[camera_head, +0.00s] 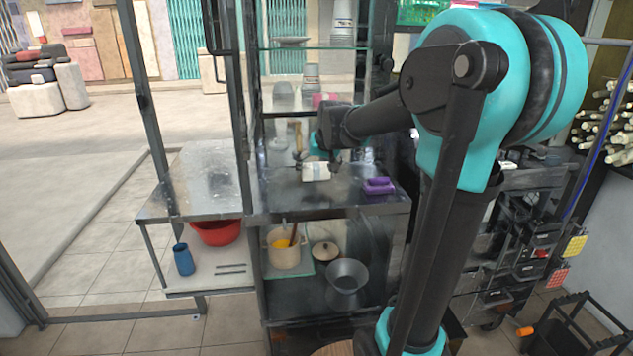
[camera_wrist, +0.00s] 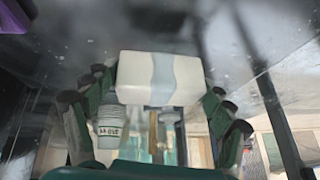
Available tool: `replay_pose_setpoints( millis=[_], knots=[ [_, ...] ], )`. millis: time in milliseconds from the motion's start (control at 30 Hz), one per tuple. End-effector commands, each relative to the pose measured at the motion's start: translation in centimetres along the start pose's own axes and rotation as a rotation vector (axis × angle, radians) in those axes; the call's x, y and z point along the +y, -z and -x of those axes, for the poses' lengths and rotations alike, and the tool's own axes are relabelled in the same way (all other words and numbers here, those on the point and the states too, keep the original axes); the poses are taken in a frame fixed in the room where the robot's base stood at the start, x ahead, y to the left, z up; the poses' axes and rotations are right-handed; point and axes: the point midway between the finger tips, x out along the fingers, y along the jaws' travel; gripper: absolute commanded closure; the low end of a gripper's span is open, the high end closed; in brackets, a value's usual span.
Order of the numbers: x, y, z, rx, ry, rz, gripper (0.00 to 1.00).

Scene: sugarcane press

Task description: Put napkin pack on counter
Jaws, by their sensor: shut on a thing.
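The napkin pack (camera_head: 316,172) is a small white block with a grey band. In the head view it is at the metal counter (camera_head: 285,200), just below my gripper (camera_head: 322,156). In the wrist view the pack (camera_wrist: 188,80) sits between the two fingers of my gripper (camera_wrist: 160,100), which is shut on it. The counter's grey surface (camera_wrist: 60,45) fills the upper part of that view, close to the pack. I cannot tell whether the pack touches the counter. My fingertips are small and partly hidden in the head view.
A purple object (camera_head: 379,186) lies on the counter right of the pack. Glass shelves with stacked cups (camera_head: 341,20) rise behind. A lower shelf holds a pot (camera_head: 284,254) and a metal bowl (camera_head: 347,277). The counter's left part (camera_head: 205,180) is clear. Labelled cups (camera_wrist: 107,128) show in the wrist view.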

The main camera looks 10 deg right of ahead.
Motion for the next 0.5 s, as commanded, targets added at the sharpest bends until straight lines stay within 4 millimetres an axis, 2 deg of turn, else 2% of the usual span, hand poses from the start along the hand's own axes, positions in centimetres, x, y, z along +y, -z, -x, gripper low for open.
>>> replay_pose_setpoints(
  millis=[300, 500],
  knots=[
    [0.5, -1.8, -3.0, 0.0, 0.0, 0.0, 0.49],
    [0.5, -1.9, -3.2, 0.0, 0.0, 0.0, 0.49]
  ],
)
